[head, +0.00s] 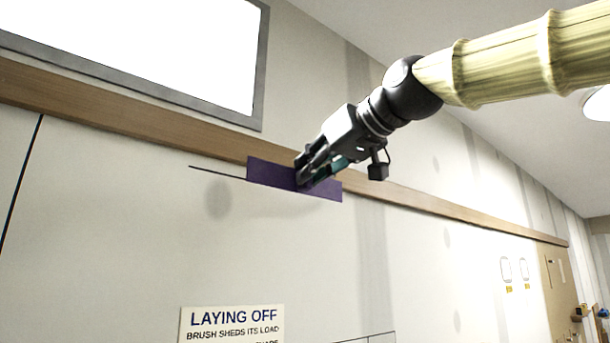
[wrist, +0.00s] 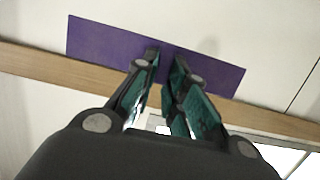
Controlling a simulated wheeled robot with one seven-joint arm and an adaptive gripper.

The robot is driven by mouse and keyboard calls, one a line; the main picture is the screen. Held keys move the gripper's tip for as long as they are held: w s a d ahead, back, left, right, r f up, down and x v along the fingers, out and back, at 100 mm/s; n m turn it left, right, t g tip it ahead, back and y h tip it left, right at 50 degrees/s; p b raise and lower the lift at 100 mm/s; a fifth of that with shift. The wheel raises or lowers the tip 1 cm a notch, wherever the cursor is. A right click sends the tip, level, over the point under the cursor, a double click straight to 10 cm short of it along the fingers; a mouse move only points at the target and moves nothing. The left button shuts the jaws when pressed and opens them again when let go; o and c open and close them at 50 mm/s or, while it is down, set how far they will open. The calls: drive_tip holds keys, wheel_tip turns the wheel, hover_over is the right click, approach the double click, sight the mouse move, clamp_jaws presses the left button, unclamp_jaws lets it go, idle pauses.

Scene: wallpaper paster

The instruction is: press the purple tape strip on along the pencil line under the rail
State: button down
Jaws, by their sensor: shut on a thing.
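The purple tape strip (head: 270,173) is held lengthwise along the wall, just under the wooden rail (head: 120,112) in the head view. My gripper (head: 304,181) is shut on the middle of the strip. In the wrist view the strip (wrist: 105,40) spans across the fingertips (wrist: 160,60), with the rail (wrist: 60,68) behind. The dark pencil line (head: 215,172) shows to the left of the strip; the rest of it is hidden. I cannot tell whether the strip touches the wall.
A grey-framed bright panel (head: 150,50) sits above the rail. A sign reading "LAYING OFF" (head: 232,325) is on the wall below. A brown board (head: 555,285) stands far right. The wall around the strip is mostly bare.

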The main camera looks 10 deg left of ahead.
drive_tip(key=p, duration=0.4)
approach(266, 192)
drive_tip(key=shift+f+x, duration=0.2)
drive_tip(key=shift+x, duration=0.65)
drive_tip(key=shift+f+x, duration=0.15)
drive_tip(key=shift+x, duration=0.65)
drive_tip(key=shift+w+a+r+p, duration=0.1)
drive_tip(key=shift+w+a+p, duration=0.3)
drive_tip(key=shift+a+p, duration=0.15)
drive_tip(key=shift+w+a+p, duration=0.4)
drive_tip(key=shift+a+p, duration=0.05)
drive_tip(key=shift+a, duration=0.2)
idle(1.0)
idle(0.5)
drive_tip(key=c, duration=1.4)
unclamp_jaws()
drive_tip(key=shift+a, duration=0.1)
drive_tip(key=shift+o, duration=0.2)
